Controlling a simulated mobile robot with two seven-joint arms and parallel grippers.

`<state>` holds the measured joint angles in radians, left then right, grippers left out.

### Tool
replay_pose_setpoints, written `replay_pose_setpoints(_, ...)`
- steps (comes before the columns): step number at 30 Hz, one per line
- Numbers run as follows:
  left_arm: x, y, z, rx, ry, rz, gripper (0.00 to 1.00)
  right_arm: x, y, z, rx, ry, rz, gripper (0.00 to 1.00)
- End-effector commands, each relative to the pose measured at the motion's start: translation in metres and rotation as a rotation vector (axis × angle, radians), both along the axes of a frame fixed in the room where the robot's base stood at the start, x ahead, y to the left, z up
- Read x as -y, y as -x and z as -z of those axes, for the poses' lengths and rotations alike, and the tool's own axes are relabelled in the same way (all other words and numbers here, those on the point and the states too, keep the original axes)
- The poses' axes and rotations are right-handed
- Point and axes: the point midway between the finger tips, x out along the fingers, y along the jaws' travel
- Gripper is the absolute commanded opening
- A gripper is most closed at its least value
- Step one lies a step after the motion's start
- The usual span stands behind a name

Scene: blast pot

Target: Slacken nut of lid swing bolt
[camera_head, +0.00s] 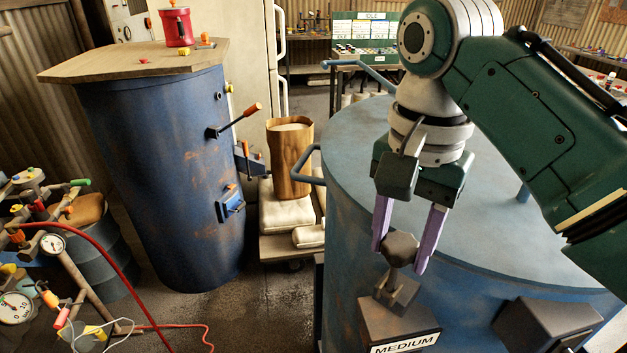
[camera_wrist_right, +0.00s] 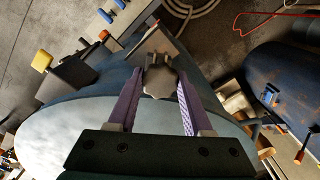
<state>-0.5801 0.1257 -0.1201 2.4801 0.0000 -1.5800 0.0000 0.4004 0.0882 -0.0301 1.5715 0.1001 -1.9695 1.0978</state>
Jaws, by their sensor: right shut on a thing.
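The blue pot (camera_head: 345,215) with its round flat lid (camera_head: 345,140) stands at the right. A dark, many-sided nut (camera_head: 401,247) sits on the swing bolt (camera_head: 396,290) at the lid's near edge, above a dark block labelled MEDIUM (camera_head: 385,322). My right gripper (camera_head: 400,258) reaches down from above and is shut on the nut, one purple finger on each side. In the right wrist view the nut (camera_wrist_right: 160,80) lies between the two fingers (camera_wrist_right: 160,88). The bolt's shank is mostly hidden there. My left gripper is not in view.
Another dark block (camera_head: 545,322) stands at the pot's near right edge. A blue tank (camera_head: 165,180) with levers and a wooden top (camera_head: 120,62) stands left. Gauges (camera_head: 52,243) and a red hose (camera_head: 110,262) are at the far left.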

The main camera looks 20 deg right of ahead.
Motion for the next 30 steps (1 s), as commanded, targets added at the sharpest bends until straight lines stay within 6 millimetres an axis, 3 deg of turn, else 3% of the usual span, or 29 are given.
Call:
replay_pose_setpoints(2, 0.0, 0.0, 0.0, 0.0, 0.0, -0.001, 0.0, 0.0, 0.0, 0.0, 0.001, 0.0, 0.0, 0.0)
replay_pose_setpoints(3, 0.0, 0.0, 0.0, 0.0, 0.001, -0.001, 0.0, 0.0, 0.0, 0.0, 0.001, 0.0, 0.001, 0.51)
replay_pose_setpoints(12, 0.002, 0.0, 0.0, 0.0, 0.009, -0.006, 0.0, 0.0, 0.0, 0.0, 0.001, 0.0, 0.004, 0.85)
replay_pose_setpoints(23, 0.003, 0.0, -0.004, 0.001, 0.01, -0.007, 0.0, 0.0, 0.0, -0.006, 0.001, 0.0, 0.005, 0.85)
replay_pose_setpoints(30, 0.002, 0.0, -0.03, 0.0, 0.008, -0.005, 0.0, 0.0, 0.0, -0.041, 0.001, 0.0, 0.005, 0.85)
